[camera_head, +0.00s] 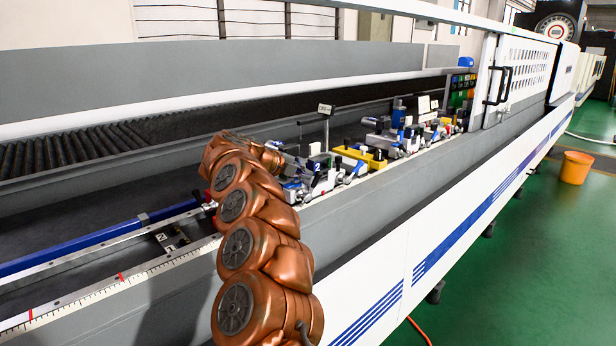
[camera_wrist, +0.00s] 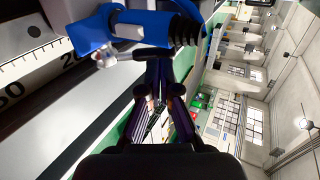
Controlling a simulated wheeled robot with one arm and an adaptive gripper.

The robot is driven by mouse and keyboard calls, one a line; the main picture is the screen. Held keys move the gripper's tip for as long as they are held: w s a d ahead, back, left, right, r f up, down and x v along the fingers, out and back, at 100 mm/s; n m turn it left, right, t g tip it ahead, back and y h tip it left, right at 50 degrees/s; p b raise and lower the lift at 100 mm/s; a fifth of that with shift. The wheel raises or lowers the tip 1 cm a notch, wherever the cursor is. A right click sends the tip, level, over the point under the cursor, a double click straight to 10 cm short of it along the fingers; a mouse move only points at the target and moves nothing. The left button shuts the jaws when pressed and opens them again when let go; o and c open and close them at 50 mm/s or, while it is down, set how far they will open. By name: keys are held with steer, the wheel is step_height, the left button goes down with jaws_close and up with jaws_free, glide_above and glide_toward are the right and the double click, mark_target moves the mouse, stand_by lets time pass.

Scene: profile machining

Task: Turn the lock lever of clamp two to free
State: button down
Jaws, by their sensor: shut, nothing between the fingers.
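Clamp two (camera_head: 318,166), a blue and silver unit marked 2, sits on the machine bed just right of my arm's end in the head view. In the wrist view, a blue clamp body (camera_wrist: 96,32) fills the top. A lever with a silver hub and dark handle (camera_wrist: 150,53) lies across below it, pointing right. My gripper (camera_wrist: 159,76) is shut and empty, its fingertips right at the lever's handle. I cannot tell whether they touch it. In the head view my gripper is not clearly distinguishable near the clamp.
More clamps, one yellow (camera_head: 360,157), stand along the bed to the right. A blue profile (camera_head: 80,242) lies along the bed at left, beside a ruled rail (camera_head: 120,282). A white machine door (camera_head: 515,80) is behind. An orange bucket (camera_head: 576,167) stands on the green floor.

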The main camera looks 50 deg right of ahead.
steer(key=r+v, duration=0.1)
steer(key=v, duration=1)
steer(key=shift+d+r, duration=0.1)
steer(key=shift+d, duration=0.05)
